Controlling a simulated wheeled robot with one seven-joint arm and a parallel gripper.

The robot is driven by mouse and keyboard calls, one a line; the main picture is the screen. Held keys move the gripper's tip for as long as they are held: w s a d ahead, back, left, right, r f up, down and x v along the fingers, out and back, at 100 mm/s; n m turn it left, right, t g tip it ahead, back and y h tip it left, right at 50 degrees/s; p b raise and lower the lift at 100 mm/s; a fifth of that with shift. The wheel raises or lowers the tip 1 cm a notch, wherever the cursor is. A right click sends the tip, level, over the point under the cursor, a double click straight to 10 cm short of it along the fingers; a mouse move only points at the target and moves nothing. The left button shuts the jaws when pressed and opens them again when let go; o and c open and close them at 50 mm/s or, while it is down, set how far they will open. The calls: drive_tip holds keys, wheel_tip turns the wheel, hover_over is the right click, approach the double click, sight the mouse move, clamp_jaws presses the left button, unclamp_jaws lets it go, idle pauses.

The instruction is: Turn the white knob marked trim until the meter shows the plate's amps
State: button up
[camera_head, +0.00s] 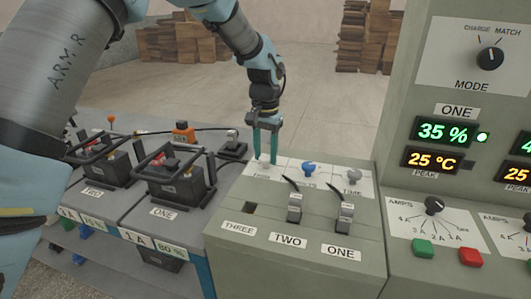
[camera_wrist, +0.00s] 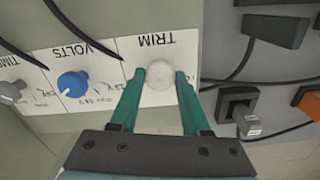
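The white trim knob (camera_wrist: 160,74) sits on a white card marked TRIM in the wrist view. My gripper (camera_wrist: 160,76) has one green finger on each side of it, and both fingertips appear to touch its sides. In the head view my gripper (camera_head: 266,158) reaches down to the far left of the switch console, and the fingers mostly hide the knob. A plate reading 1 A (camera_head: 137,239) is on the bench front below the battery marked ONE (camera_head: 172,180). I cannot make out a meter showing amps in either view.
A blue volts knob (camera_wrist: 72,84) and a grey time knob (camera_wrist: 12,92) stand in line with the trim knob. A tall panel (camera_head: 455,150) at right shows 35 % and 25 °C.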

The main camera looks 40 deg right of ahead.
sight(266, 157)
drive_tip(key=o, duration=0.5)
drive_tip(key=shift+c, duration=0.2)
wheel_tip(266, 157, up, 11)
drive_tip(key=b, duration=0.1)
drive_tip(key=shift+b, duration=0.4)
